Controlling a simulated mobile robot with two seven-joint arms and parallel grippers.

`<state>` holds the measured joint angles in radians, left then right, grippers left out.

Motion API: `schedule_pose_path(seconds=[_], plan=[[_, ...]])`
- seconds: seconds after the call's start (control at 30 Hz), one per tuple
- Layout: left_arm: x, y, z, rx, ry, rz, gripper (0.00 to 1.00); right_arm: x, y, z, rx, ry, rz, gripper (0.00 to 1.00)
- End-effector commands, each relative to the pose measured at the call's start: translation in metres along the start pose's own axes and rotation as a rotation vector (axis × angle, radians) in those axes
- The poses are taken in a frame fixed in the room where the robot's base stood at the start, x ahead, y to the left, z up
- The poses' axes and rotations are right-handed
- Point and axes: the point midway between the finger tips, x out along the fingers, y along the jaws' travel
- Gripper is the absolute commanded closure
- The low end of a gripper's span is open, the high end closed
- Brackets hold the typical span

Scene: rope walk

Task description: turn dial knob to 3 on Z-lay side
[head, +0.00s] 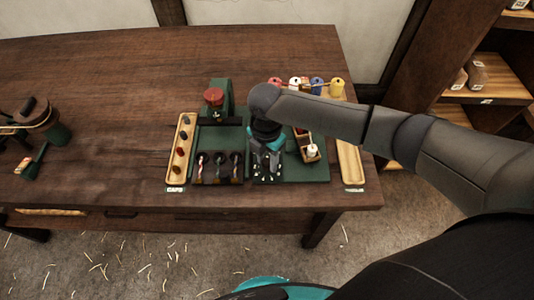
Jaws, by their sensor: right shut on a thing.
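My right gripper (267,165) points down over the right half of the green board (316,174) on the table. It is shut on what seems to be the dial knob; the hand and jaws hide it, so its pointer and number cannot be read. Small pale tips show at the board's front edge just below the jaws. My left gripper is out of the picture.
A wooden tray of caps (184,121) lies left of the board, an empty-looking wooden tray (350,165) right of it. A green device with a red top (214,97) and several coloured spools (337,87) stand behind. The table's left-centre is clear.

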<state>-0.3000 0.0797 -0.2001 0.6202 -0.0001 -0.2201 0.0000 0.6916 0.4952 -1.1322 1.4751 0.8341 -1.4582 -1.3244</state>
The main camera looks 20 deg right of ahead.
Motion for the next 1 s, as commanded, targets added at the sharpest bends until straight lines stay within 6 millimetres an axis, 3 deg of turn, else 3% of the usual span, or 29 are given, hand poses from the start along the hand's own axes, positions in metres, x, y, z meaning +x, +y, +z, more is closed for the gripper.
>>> schedule_pose_path(seconds=[0.03,0.3,1.0], plan=[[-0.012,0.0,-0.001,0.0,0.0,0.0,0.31,-0.005,-0.001,-0.001,0.043,0.003,-0.004,1.0],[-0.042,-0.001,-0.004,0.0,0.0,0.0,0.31,-0.005,-0.001,-0.001,0.3,0.006,-0.005,1.0],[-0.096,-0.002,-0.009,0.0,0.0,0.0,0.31,-0.003,0.0,0.0,0.965,0.013,-0.004,1.0]])
